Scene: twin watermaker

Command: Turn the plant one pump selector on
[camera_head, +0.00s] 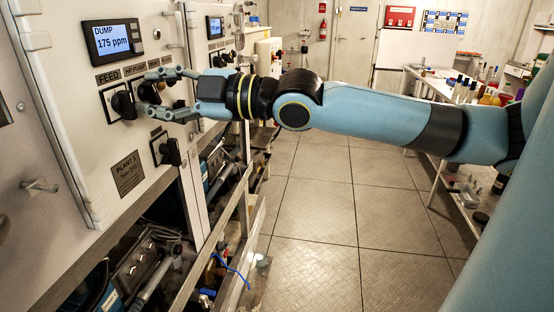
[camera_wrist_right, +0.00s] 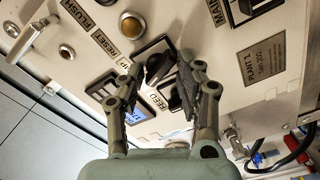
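The plant one panel has a plate reading PLANT 1 (camera_head: 127,173), which also shows in the right wrist view (camera_wrist_right: 262,60). A black selector knob under the HP PUMP label (camera_head: 149,93) is between the fingers of my right gripper (camera_head: 168,93). In the right wrist view this knob (camera_wrist_right: 158,68) stands between the two fingertips (camera_wrist_right: 158,68), with a gap at least on the left. The gripper looks open around it; contact on the right is unclear. The FEED selector (camera_head: 124,102) is just left of it. My left gripper is not in view.
A display (camera_head: 110,42) reads DUMP 175 ppm. Another black selector (camera_head: 169,152) is below right of the HP PUMP knob. A second panel with a display (camera_head: 215,27) lies beyond. A bench (camera_head: 429,85) with bottles stands right. The floor (camera_head: 320,210) between is clear.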

